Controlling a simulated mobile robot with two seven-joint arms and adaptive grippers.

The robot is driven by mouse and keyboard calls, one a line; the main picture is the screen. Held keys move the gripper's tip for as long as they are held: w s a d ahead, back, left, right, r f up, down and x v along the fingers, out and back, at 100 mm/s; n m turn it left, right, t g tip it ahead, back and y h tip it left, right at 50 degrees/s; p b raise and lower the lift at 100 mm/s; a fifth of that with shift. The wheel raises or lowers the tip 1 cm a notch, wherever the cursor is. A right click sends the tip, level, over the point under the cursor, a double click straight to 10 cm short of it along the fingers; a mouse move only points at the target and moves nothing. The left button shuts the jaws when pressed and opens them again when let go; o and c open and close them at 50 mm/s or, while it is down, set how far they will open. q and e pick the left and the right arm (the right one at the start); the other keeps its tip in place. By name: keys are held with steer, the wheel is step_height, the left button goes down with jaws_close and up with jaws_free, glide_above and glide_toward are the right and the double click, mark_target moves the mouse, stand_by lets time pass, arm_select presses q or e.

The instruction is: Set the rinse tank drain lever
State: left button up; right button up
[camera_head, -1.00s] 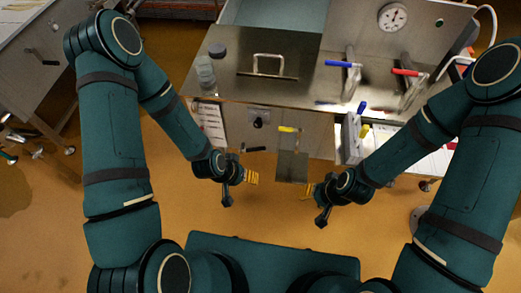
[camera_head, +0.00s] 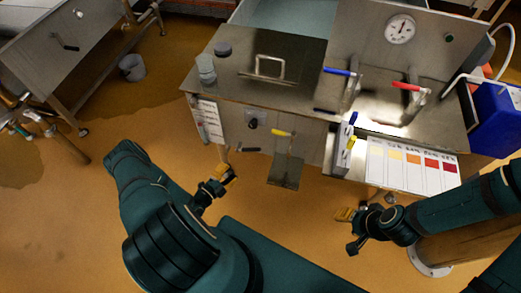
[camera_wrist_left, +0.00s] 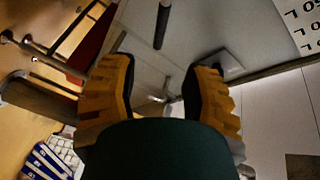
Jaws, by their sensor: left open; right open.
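A steel tank bench (camera_head: 265,100) stands ahead of me. Its front carries a yellow-handled lever (camera_head: 281,132), a short black lever (camera_head: 249,150) and a black knob (camera_head: 253,123); no label shows which one is the drain lever. My left gripper (camera_head: 224,177) is open and empty, below and left of the black lever. In the left wrist view its yellow fingers (camera_wrist_left: 160,85) are apart, and a dark bar (camera_wrist_left: 162,24) lies beyond them. My right gripper (camera_head: 345,214) is open and empty, low over the floor in front of the bench.
Blue (camera_head: 342,71) and red (camera_head: 408,86) taps stand on the bench top, beside a lidded section. Another steel tank (camera_head: 62,40) stands at far left.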

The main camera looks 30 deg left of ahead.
mark_target(251, 149)
arm_select(q)
steer(key=w, duration=0.4)
steer(key=w+d+b, duration=0.1)
steer(key=w, duration=0.4)
steer(key=w+d+b, duration=0.1)
steer(key=w, duration=0.3)
steer(key=shift+w+d, duration=0.25)
jaws_close()
